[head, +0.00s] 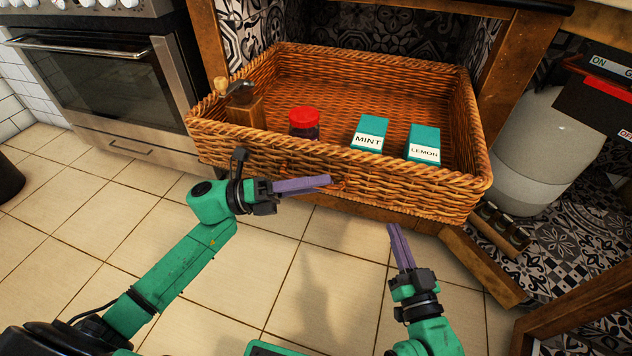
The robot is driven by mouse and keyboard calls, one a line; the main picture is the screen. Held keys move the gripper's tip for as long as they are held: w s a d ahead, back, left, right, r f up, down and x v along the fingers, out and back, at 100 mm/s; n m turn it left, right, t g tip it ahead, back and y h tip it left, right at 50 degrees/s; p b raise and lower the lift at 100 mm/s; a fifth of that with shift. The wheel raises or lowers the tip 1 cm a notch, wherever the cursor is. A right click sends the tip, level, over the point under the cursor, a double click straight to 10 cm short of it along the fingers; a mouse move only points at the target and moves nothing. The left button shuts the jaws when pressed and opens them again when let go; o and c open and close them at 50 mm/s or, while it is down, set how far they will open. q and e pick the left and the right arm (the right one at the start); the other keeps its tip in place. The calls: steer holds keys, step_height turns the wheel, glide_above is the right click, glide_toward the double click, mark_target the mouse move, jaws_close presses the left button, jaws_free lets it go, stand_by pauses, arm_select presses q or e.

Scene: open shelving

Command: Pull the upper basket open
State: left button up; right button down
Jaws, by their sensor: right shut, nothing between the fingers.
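The upper basket (447,190) is brown wicker and juts forward out of the wooden shelf frame, with its inside in plain view. It holds a wooden grinder (245,108), a red-lidded jar (304,123), a teal MINT box (369,133) and a teal LEMON box (423,144). My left gripper (327,181) is at the lower front wall of the basket, its purple fingers pointing right along it. Whether they touch or grip the wicker cannot be told. My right gripper (393,228) is shut and empty, below and in front of the basket, fingers pointing up toward it.
A steel oven (100,95) stands to the left of the shelf. A white and grey rounded container (535,150) and dark bins (600,90) are at the right. Wooden shelf beams (485,265) run low at the right. The tiled floor (265,265) in front is clear.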

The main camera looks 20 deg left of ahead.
steer(key=shift+f, duration=0.15)
arm_select(q)
steer(key=shift+a, duration=0.1)
steer(key=shift+s+a, duration=0.1)
steer(key=shift+a, duration=0.15)
steer(key=p+v, duration=0.1)
steer(key=v, duration=1.3)
steer(key=shift+p, duration=0.3)
arm_select(e)
steer(key=s+f+g+h, duration=0.1)
steer(key=s+f+g, duration=0.4)
steer(key=s+f, duration=0.5)
step_height(320, 180, down, 4)
steer(key=shift+s+a+f+m+g, duration=0.25)
steer(key=shift+a+m+g, duration=0.05)
steer(key=shift+a, duration=0.1)
arm_select(q)
steer(key=shift+d, duration=0.1)
